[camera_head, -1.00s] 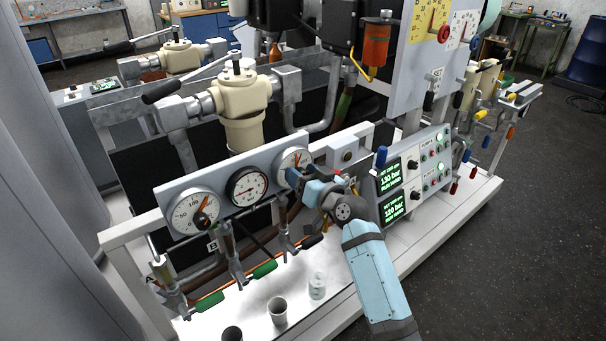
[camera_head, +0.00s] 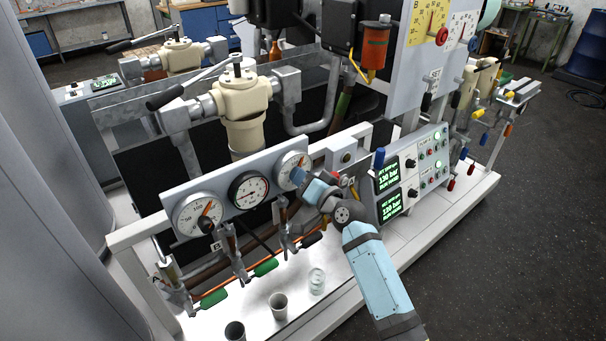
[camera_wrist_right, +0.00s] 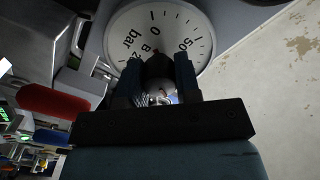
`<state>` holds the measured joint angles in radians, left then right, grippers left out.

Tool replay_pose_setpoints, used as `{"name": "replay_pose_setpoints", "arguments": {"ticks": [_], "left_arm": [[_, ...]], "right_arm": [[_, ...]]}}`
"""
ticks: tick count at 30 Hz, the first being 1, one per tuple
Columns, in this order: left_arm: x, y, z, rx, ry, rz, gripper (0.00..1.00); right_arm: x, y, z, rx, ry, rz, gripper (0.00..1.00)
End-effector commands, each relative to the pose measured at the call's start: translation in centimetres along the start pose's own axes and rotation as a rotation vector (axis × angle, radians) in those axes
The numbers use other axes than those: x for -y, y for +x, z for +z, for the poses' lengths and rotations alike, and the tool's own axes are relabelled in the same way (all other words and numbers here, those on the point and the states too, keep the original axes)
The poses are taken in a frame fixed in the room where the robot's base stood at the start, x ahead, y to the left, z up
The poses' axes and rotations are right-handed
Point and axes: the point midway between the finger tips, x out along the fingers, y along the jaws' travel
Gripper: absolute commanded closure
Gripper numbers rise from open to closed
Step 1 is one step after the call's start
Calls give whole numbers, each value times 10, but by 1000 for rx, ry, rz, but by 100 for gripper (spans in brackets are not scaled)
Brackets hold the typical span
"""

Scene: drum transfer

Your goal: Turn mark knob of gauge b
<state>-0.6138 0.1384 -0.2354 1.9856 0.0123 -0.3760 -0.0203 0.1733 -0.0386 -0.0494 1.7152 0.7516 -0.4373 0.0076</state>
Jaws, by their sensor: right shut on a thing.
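Three round gauges sit in a row on a grey panel: a left white one (camera_head: 200,214), a middle dark-rimmed one (camera_head: 249,189) and a right white one (camera_head: 291,163). My right gripper (camera_head: 299,177) is at the right gauge's face and covers its lower right part. In the right wrist view a white dial (camera_wrist_right: 195,30) shows an upside-down "bar" and a letter B. There the right gripper's fingers (camera_wrist_right: 157,78) are shut on a dark knob (camera_wrist_right: 157,62) at the dial's centre. The knob's mark and angle are hard to see. My left gripper is not in view.
Valve levers with green grips (camera_head: 266,267) hang below the gauges. Cups (camera_head: 278,306) stand on the white base in front. A control box with green displays (camera_head: 389,177) stands close right of my right arm. A red handle (camera_wrist_right: 50,102) shows in the wrist view.

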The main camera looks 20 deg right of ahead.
Motion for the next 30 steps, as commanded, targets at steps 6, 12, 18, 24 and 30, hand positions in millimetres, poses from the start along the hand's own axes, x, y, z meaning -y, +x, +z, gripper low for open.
{"name": "replay_pose_setpoints", "arguments": {"ticks": [6, 12, 18, 24, 30], "left_arm": [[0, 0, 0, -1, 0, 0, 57], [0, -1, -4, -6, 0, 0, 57], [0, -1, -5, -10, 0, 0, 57], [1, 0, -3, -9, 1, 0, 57], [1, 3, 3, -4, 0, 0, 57]], "right_arm": [[0, 0, 0, -1, -2, 0, 55], [0, 0, 0, -1, -3, 0, 44], [-1, -4, 0, -1, -4, 0, 44], [-2, -35, 2, 0, -4, 1, 44], [-2, -83, 1, 0, -6, 2, 44]]}}
